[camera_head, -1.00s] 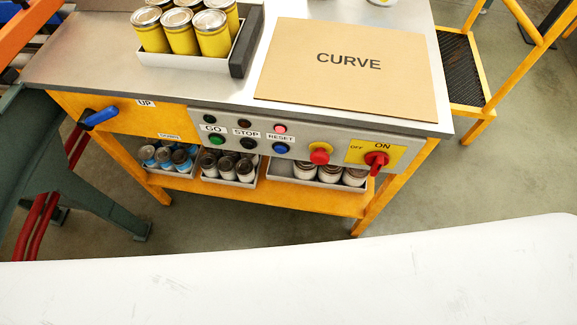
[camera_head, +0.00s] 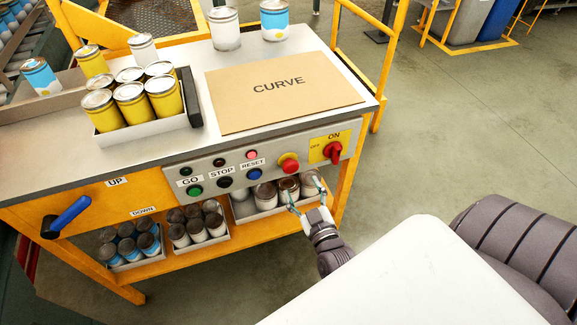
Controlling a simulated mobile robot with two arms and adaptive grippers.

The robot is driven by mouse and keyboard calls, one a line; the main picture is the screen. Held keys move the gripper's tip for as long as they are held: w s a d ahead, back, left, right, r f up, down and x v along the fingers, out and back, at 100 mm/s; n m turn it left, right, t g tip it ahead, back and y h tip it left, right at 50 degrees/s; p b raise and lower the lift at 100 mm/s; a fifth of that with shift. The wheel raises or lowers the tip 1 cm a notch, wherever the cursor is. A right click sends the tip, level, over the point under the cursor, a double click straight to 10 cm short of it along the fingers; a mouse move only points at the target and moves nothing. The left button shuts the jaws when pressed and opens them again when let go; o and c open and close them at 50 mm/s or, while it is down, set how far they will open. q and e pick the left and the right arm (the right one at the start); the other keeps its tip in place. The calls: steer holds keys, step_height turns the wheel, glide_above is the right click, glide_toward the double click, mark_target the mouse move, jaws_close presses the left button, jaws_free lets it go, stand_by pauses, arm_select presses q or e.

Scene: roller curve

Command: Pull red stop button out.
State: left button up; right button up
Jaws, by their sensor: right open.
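The red stop button (camera_head: 289,164) is a round red mushroom knob on a yellow base, on the grey control panel (camera_head: 228,172) at the front of the workbench. It sits left of the red rotary ON/OFF switch (camera_head: 333,151). My right gripper (camera_head: 304,194) is below and slightly right of the red button, in front of the lower shelf. Its two thin fingers point up towards the panel, spread apart and empty. It does not appear to touch the button. My left gripper is not in view.
The panel also has a green GO button (camera_head: 195,191), a black STOP button (camera_head: 225,182) and a blue RESET button (camera_head: 255,174). A blue-handled lever (camera_head: 70,213) sits at left. Cans fill trays below. The CURVE board (camera_head: 285,100) lies on top. Open floor is at right.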

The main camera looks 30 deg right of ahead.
mark_target(292, 168)
steer(key=x, duration=0.8)
steer(key=shift+a, duration=0.1)
steer(key=shift+w, duration=0.55)
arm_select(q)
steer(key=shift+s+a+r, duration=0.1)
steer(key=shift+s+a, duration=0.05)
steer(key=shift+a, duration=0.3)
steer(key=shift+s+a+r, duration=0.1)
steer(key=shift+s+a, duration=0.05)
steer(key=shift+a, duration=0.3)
